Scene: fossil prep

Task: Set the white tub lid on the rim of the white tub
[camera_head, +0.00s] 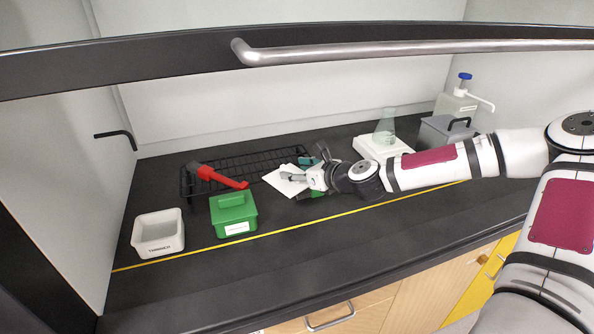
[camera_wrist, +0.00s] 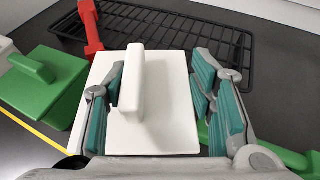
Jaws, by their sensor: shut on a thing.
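The white tub (camera_head: 158,245) stands open at the left of the dark bench, with a label on its front. The white tub lid (camera_head: 284,182) is a flat square plate, tilted in the head view, well to the right of the tub. Its upright handle (camera_wrist: 133,85) shows in the wrist view between the teal-padded fingers. My gripper (camera_wrist: 162,90) is shut on the lid; a gap appears between the handle and the right finger in this view. In the head view my gripper (camera_head: 308,179) is at the lid's right side. The lid's underside is hidden.
A green lidded box (camera_head: 233,215) stands between tub and lid. A red-handled tool (camera_head: 222,178) lies across the black wire rack (camera_head: 255,166) behind. A flask (camera_head: 386,125), a grey box (camera_head: 440,132) and a pump bottle (camera_head: 460,100) stand right. A yellow line (camera_head: 270,233) runs along the bench.

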